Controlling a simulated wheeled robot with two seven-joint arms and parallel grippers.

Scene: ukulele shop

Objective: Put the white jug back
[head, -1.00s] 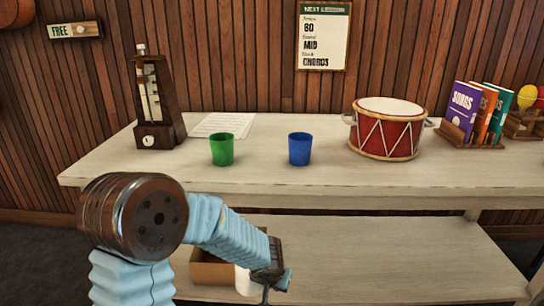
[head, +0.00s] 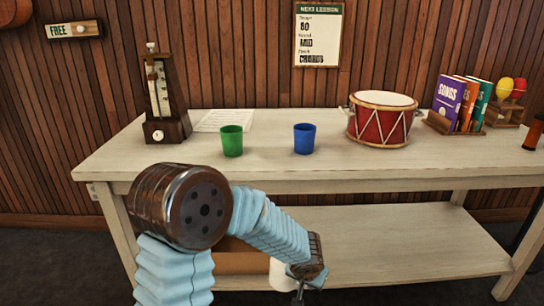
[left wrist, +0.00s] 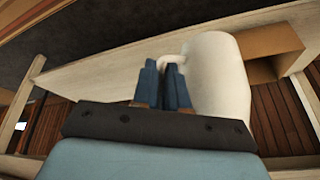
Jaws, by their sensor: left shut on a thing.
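The white jug (left wrist: 218,75) is large in the left wrist view, with its handle at my fingers. My left gripper (left wrist: 166,85) is shut on that handle, and the jug's body is beside the fingers. In the head view the jug (head: 281,274) is partly hidden behind my left gripper (head: 303,280), in front of the lower shelf. I cannot tell whether the jug touches the shelf. My right gripper is not in view.
An open brown box (head: 245,262) is on the lower shelf (head: 400,245), beside the jug in the picture. The shelf's right part is clear. On the tabletop (head: 270,172) are a green cup (head: 231,141), a blue cup (head: 304,139), a drum (head: 381,120) and a metronome (head: 161,100).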

